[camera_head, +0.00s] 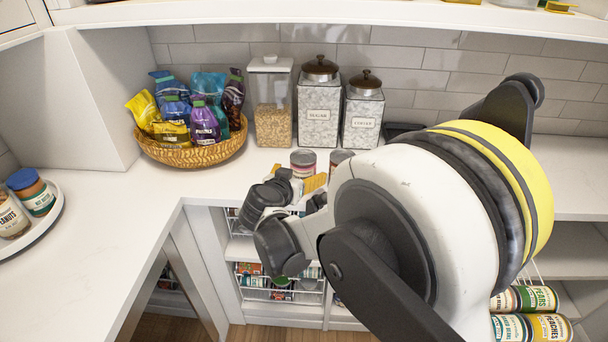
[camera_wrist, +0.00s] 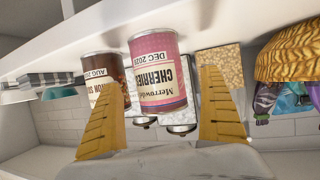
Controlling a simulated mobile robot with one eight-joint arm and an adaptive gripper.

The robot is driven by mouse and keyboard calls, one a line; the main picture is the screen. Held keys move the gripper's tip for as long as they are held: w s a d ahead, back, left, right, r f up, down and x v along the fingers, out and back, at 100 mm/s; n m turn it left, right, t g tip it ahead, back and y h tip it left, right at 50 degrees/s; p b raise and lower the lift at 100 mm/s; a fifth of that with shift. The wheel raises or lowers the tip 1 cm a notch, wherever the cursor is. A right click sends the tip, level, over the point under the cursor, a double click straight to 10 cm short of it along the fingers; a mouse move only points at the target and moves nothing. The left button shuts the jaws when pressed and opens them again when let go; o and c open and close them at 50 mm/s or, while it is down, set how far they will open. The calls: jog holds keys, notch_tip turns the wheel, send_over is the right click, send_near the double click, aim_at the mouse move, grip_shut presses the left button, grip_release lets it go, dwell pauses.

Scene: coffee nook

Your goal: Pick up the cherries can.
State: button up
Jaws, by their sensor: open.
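The cherries can (camera_wrist: 158,70) is pink with a white label and silver rims. The wrist view is upside down, and there the can stands between my gripper's two yellow fingers, with no clear contact visible. In the head view the cherries can (camera_head: 303,158) stands near the counter's front edge, just beyond my gripper (camera_head: 298,180). My gripper (camera_wrist: 160,80) is open, with one finger on each side of the can in the picture. My arm hides part of the counter.
A brown can (camera_wrist: 98,70) stands close beside the cherries can. Behind are a clear grain jar (camera_head: 272,110), two patterned canisters (camera_head: 318,105) and a wicker basket (camera_head: 190,155) of bags. A white tray (camera_head: 48,222) with jars is at far left.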

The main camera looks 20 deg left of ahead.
jog(key=b+x, duration=0.1)
jog(key=x, duration=0.2)
jog(key=shift+w+f, duration=0.2)
jog(key=shift+s+d+r, duration=0.1)
jog(key=shift+c, duration=0.2)
jog(key=c, duration=1.5)
jog(key=shift+o, duration=0.2)
jog(key=shift+r+p, duration=2.1)
jog(key=shift+r, duration=2.9)
